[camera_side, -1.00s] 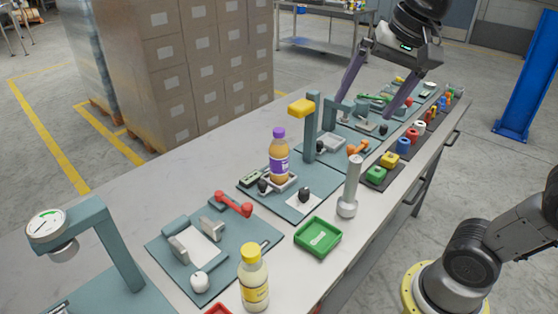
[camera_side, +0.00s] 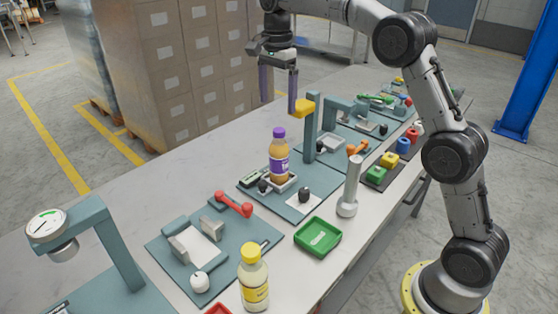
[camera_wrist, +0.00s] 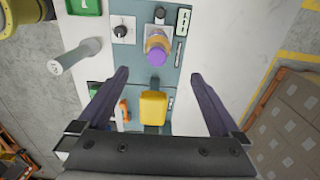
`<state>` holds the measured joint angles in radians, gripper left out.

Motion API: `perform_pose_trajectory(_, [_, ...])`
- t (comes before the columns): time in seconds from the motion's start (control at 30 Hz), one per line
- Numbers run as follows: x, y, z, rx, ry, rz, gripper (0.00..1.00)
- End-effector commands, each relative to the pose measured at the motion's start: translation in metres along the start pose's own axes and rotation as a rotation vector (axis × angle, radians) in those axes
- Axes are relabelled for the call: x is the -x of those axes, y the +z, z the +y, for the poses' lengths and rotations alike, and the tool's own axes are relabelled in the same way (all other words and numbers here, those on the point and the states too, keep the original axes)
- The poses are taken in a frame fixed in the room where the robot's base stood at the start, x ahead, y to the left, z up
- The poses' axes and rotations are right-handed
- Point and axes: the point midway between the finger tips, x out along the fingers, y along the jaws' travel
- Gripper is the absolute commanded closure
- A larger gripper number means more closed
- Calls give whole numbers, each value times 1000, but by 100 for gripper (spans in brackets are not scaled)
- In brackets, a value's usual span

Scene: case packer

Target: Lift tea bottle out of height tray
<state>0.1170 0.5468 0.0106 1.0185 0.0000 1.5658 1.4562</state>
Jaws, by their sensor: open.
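The tea bottle (camera_side: 279,160), amber with a purple cap and purple label, stands upright in a small pale tray (camera_side: 287,186) on a teal base plate. In the wrist view the bottle (camera_wrist: 158,52) shows from above, ahead of the fingers, with its cap toward me. My gripper (camera_side: 279,106) is open and empty, fingers pointing down, above and behind the bottle in the side view. In the wrist view my gripper (camera_wrist: 160,75) has its two purple fingers spread wide, with the bottle's cap between their lines but beyond them.
A teal post with a yellow head (camera_side: 301,106) stands just behind the bottle, close to my fingers; the yellow head (camera_wrist: 153,107) lies between them in the wrist view. A metal cylinder (camera_side: 349,190), green tray (camera_side: 318,237) and yellow-capped bottle (camera_side: 253,280) stand nearer. The table's left side is clear.

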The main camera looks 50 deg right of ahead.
Motion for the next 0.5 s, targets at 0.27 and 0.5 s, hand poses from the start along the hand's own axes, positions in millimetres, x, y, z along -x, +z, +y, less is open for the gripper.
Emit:
perform_pose_trajectory(0.27, [-50, 0, 2, 0, 4, -1, 0])
perform_pose_trajectory(0.5, [-77, 0, 2, 0, 1, 0, 0])
